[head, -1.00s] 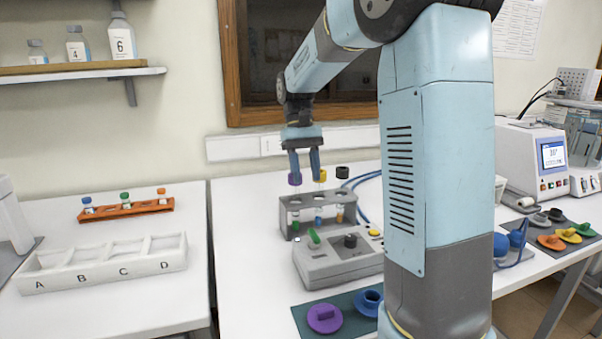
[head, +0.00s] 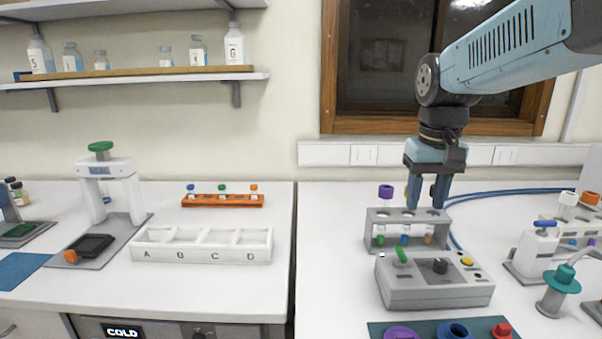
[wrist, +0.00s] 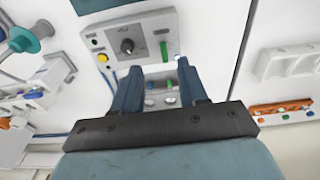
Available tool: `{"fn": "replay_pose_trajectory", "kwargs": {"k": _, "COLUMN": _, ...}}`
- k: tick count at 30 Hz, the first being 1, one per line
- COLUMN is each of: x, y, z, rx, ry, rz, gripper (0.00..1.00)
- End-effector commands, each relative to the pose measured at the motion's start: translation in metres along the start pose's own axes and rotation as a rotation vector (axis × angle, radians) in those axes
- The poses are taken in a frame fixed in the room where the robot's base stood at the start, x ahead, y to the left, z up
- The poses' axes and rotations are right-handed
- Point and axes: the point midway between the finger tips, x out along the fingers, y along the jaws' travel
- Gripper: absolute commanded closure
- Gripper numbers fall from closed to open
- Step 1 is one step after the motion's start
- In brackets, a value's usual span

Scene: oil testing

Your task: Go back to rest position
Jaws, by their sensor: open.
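My gripper (head: 428,193) points down above the grey tube rack (head: 376,240) on the right-hand table. Its two fingers are apart, and I see nothing held between them. A yellow cap shows partly behind the left finger. In the wrist view my gripper (wrist: 160,75) has its fingers spread over the rack, which is mostly hidden by them. The grey control box (head: 432,292) with a green lever and black knob sits in front of the rack; it also shows in the wrist view (wrist: 120,30).
On the left table stand a white tray (head: 270,250) marked A to D, an orange vial rack (head: 215,204) and a white press-like stand (head: 105,180). A wall shelf (head: 180,78) holds bottles. A white rack and a teal-handled tool (head: 563,280) stand at right.

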Motion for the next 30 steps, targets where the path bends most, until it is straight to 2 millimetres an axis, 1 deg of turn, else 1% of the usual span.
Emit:
{"fn": "replay_pose_trajectory", "kwargs": {"k": 1, "x": -0.002, "y": 0.000, "z": 0.011, "rx": 0.000, "ry": 0.035, "rz": 0.000, "gripper": 0.57}}
{"fn": "replay_pose_trajectory", "kwargs": {"k": 6, "x": -0.002, "y": 0.000, "z": 0.041, "rx": 0.003, "ry": 0.152, "rz": -0.003, "gripper": 0.57}}
{"fn": "replay_pose_trajectory", "kwargs": {"k": 12, "x": 0.003, "y": 0.001, "z": 0.073, "rx": 0.007, "ry": 0.281, "rz": -0.009, "gripper": 0.57}}
{"fn": "replay_pose_trajectory", "kwargs": {"k": 15, "x": 0.006, "y": 0.002, "z": 0.084, "rx": 0.008, "ry": 0.331, "rz": -0.011, "gripper": 0.57}}
{"fn": "replay_pose_trajectory", "kwargs": {"k": 21, "x": 0.010, "y": 0.002, "z": 0.096, "rx": 0.009, "ry": 0.386, "rz": -0.015, "gripper": 0.57}}
{"fn": "replay_pose_trajectory", "kwargs": {"k": 30, "x": 0.011, "y": 0.002, "z": 0.097, "rx": 0.009, "ry": 0.391, "rz": -0.015, "gripper": 0.57}}
